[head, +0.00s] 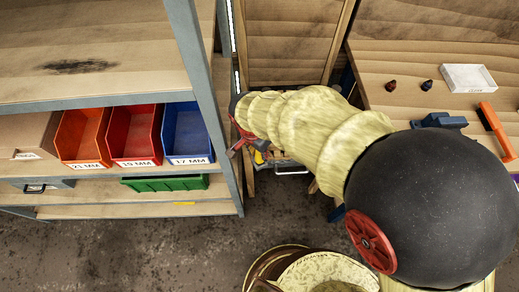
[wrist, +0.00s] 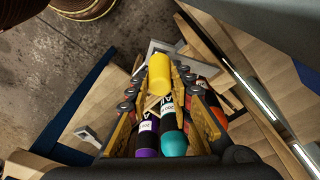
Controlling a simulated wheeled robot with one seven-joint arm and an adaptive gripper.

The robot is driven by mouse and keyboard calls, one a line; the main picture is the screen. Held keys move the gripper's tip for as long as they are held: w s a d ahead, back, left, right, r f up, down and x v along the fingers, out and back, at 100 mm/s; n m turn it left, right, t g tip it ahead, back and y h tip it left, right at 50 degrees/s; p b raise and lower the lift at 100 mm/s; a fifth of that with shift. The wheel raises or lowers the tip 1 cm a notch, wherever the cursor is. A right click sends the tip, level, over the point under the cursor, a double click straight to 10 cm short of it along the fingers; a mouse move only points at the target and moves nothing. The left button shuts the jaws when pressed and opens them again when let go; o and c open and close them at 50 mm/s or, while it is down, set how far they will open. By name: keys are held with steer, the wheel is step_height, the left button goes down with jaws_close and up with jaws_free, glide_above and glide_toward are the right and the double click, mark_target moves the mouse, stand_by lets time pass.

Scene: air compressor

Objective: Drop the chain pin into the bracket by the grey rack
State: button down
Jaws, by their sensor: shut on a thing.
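My gripper (wrist: 161,76) has its two fingers closed in around a yellow cylinder (wrist: 160,70) in the wrist view. I cannot tell for certain that this is the chain pin. In the head view my arm reaches away from me, and the gripper (head: 240,147) is small and partly hidden, beside the right post of the grey rack (head: 206,85). The rack has grey metal posts and wooden shelves. I cannot clearly make out the bracket in either view.
Purple-capped (wrist: 146,150) and teal-capped (wrist: 173,143) cans lie below the gripper. The rack holds orange (head: 83,135), red (head: 133,133) and blue (head: 187,132) bins, with a green tray (head: 165,184) lower. A wooden workbench (head: 415,75) stands at right. Bare floor (head: 150,250) lies in front.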

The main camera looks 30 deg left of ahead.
steer(key=shift+f+b, duration=0.65)
steer(key=shift+f, duration=0.35)
stand_by(0.6)
steer(key=c, duration=1.5)
jaws_free()
step_height(320, 180, up, 12)
steer(key=s, duration=0.1)
steer(key=shift+s+a, duration=0.2)
steer(key=shift+s, duration=0.2)
steer(key=shift+f, duration=0.1)
